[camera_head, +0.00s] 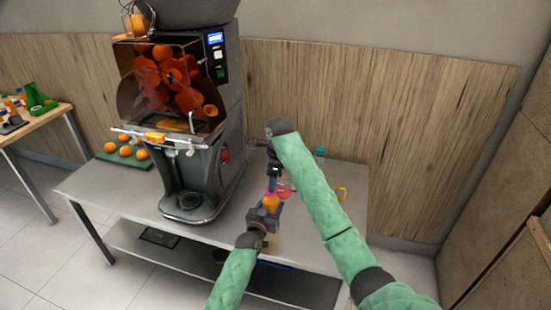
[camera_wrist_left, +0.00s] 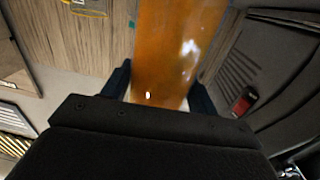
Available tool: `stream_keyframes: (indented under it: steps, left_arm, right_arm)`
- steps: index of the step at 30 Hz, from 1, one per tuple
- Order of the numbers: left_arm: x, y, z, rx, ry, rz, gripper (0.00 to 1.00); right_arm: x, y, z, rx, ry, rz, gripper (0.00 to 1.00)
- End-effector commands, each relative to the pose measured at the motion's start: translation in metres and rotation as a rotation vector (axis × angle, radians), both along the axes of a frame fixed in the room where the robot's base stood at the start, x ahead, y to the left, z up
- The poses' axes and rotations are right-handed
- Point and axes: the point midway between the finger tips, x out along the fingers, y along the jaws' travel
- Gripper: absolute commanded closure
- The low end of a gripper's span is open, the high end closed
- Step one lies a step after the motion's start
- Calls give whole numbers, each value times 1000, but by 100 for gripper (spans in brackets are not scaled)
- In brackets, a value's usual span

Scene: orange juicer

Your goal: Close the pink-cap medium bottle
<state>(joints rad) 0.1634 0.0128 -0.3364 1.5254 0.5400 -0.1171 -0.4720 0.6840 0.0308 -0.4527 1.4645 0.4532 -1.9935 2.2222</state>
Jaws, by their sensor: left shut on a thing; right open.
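My left gripper (camera_head: 268,211) is shut on a bottle of orange juice (camera_head: 271,203) above the front part of the table. In the left wrist view the bottle (camera_wrist_left: 176,48) stands between the two fingers of my left gripper (camera_wrist_left: 160,92), and its top is out of frame. My right gripper (camera_head: 273,179) is open and points down right above the bottle's top. A pink thing (camera_head: 286,188) shows just right of the right gripper. I cannot tell whether it is the cap or another item. The bottle's mouth is hidden by the right gripper.
A large juicer (camera_head: 190,140) stands to the left on the grey table (camera_head: 120,195). Oranges lie on a green tray (camera_head: 112,157). A bottle with a teal cap (camera_head: 320,153) and a yellow-handled item (camera_head: 342,193) are behind my right arm.

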Motion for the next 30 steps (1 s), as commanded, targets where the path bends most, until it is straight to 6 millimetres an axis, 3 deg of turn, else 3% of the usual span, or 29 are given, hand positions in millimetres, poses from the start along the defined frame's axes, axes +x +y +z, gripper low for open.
stream_keyframes:
  steps: [2,15,30]
  left_arm:
    - [0,0,-1,1,1,0,100]
    - [0,0,-1,0,1,0,100]
    - [0,0,0,0,1,0,100]
  right_arm:
    - [2,-1,21,1,-8,0,40]
    - [1,-8,75,0,-7,-1,40]
    - [0,-9,88,3,-5,-2,40]
